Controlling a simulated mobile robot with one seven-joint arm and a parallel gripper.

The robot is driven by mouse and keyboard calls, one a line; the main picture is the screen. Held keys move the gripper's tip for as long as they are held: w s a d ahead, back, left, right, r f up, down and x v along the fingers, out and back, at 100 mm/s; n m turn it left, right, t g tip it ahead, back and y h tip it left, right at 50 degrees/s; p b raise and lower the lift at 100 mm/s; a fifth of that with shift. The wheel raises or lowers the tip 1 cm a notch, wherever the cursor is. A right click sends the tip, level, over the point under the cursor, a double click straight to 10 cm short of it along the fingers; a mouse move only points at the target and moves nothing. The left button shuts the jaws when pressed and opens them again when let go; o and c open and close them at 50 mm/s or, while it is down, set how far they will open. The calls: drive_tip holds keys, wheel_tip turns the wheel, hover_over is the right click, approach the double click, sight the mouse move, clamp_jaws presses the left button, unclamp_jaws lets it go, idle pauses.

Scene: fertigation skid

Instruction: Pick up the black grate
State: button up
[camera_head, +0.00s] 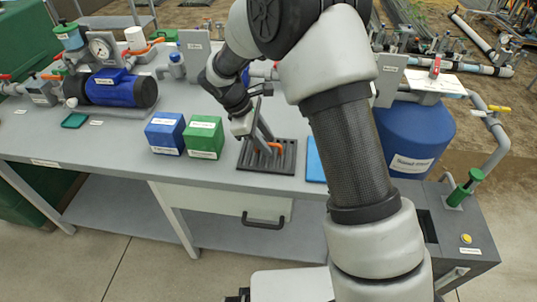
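The black grate (255,162) is a dark slatted square lying flat on the grey bench, right of the green box. An orange piece (276,147) shows at its upper part, beside my fingers; I cannot tell whether it is fixed to the grate. My gripper (263,143) points down over the grate, with its grey fingers close to the orange piece. The small view does not show whether the fingers touch anything or how far apart they are.
A blue box (165,133) and a green box (203,137) stand left of the grate. A flat blue item (315,160) lies to its right, partly behind my arm. A blue tank (413,138) stands further right. Bare bench (115,150) lies left of the boxes.

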clamp_jaws()
idle(1.4)
